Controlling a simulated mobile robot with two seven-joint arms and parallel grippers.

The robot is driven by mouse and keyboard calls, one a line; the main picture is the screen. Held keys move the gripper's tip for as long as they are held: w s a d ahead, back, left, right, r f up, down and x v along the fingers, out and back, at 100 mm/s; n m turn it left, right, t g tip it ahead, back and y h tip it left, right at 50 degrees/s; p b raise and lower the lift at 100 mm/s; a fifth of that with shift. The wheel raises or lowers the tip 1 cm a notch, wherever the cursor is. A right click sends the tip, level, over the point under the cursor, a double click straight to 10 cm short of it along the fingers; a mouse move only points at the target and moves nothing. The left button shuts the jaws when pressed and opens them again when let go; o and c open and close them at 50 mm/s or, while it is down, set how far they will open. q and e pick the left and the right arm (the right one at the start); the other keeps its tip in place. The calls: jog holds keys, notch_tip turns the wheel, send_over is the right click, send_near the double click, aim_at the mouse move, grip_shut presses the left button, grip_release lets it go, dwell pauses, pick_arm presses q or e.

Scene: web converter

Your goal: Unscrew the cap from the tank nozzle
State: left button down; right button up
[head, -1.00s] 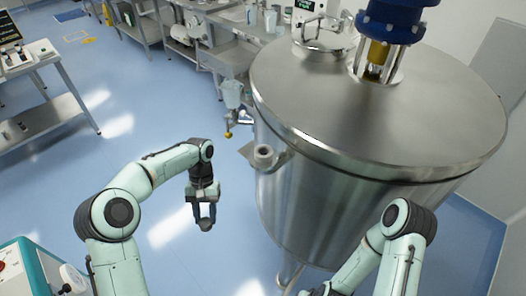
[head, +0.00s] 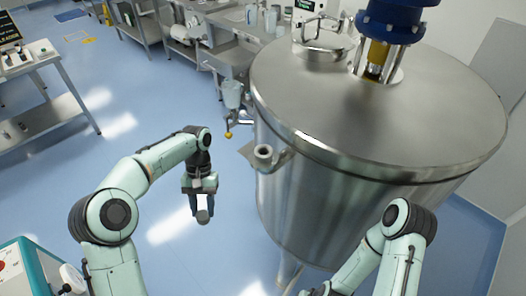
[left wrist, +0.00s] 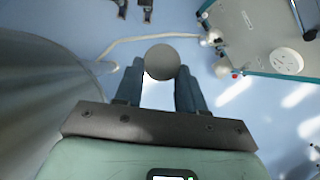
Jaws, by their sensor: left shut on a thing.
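The steel tank (head: 380,115) fills the right of the head view. Its side nozzle (head: 265,157) is a short stub at the left of the rim, with a round end that looks open. My left gripper (head: 202,212) hangs over the floor to the left of the nozzle, apart from the tank. It is shut on a grey round cap (left wrist: 161,62), which sits between the two dark fingertips in the left wrist view. The cap also shows in the head view (head: 203,216). My right arm stands in front of the tank; its fingers are not clearly visible.
A teal-sided machine (head: 25,272) stands at the lower left. A table (head: 45,115) is at the far left and steel benches (head: 225,60) are behind. Blue floor (head: 165,235) around my left gripper is clear. A blue motor (head: 390,20) rises above the tank lid.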

pick_arm(q)
jog(key=shift+r, duration=0.3)
jog(key=shift+r, duration=0.1)
jog(key=shift+r, duration=2.4)
jog(key=shift+r, duration=0.1)
notch_tip(320, 180, up, 5)
jog(key=shift+f, duration=0.1)
